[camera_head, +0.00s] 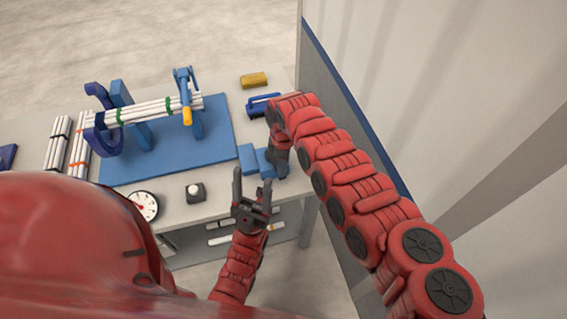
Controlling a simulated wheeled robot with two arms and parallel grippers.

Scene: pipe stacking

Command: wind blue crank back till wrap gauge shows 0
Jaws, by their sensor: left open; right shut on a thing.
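The white dial gauge (145,206) lies at the table's front edge; its reading is too small to tell. A blue lever with a yellow grip (187,116) stands at the right end of the blue pipe stand. My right gripper (279,166) points down at the table's right front corner, shut on a blue piece (265,160). My own wrist partly hides that piece, so I cannot tell if it is the blue crank. My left gripper (252,197) is open and empty, fingers up, in front of the table edge.
White pipes (150,110) with green bands rest in the blue stand on a blue base (190,155). Banded pipe bundles (70,145) lie left. A grey block with a white knob (195,192), a blue tool (262,104) and a yellow block (254,80) are nearby. A wall stands right.

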